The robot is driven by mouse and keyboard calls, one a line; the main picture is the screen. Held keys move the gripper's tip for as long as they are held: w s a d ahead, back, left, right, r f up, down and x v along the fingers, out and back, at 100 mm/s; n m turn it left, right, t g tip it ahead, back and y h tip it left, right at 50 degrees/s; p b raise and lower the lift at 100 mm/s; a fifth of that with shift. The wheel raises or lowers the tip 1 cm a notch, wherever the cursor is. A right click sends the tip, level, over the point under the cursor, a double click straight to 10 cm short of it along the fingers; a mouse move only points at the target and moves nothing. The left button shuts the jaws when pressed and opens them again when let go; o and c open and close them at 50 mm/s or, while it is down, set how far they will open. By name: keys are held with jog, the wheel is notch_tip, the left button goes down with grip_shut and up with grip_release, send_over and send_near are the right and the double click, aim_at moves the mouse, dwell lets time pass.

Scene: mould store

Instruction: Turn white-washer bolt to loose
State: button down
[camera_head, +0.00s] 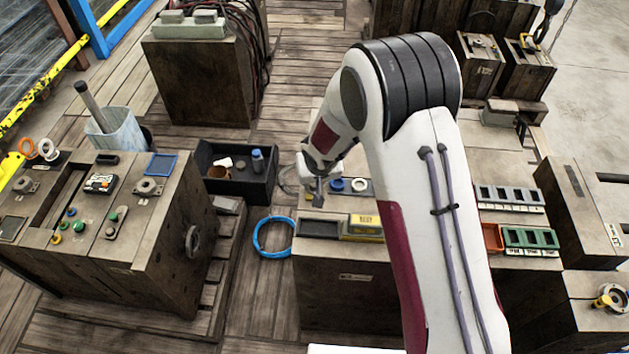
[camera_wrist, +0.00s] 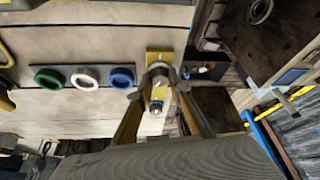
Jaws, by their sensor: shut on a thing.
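My gripper (camera_wrist: 158,92) is shut on a small upright piece (camera_wrist: 156,106), yellow-brown with a dark blue end, beside a yellow plate (camera_wrist: 153,53). What this piece is I cannot tell. In the wrist view a white ring (camera_wrist: 85,77) lies on a dark strip between a blue ring (camera_wrist: 122,77) and a green ring (camera_wrist: 48,78); any bolt inside it is too small to make out. The head view shows my gripper (camera_head: 318,192) left of the blue ring and the white ring (camera_head: 359,185), apart from both. The green ring is hidden there by my arm.
A yellow labelled box (camera_head: 364,226) stands at the bench's front edge. A black crate (camera_head: 236,172) with a bottle and a blue hose coil (camera_head: 273,237) lie left of the bench. Grey bins (camera_head: 508,197) and green bins (camera_head: 530,238) are right of my arm.

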jog(key=shift+a, duration=0.1)
jog(key=c, duration=1.8)
grip_release()
jog(key=shift+c, duration=0.2)
jog(key=shift+r, duration=0.1)
jog(key=v, duration=1.1)
jog(key=shift+r, duration=0.35)
jog(key=shift+s, duration=0.15)
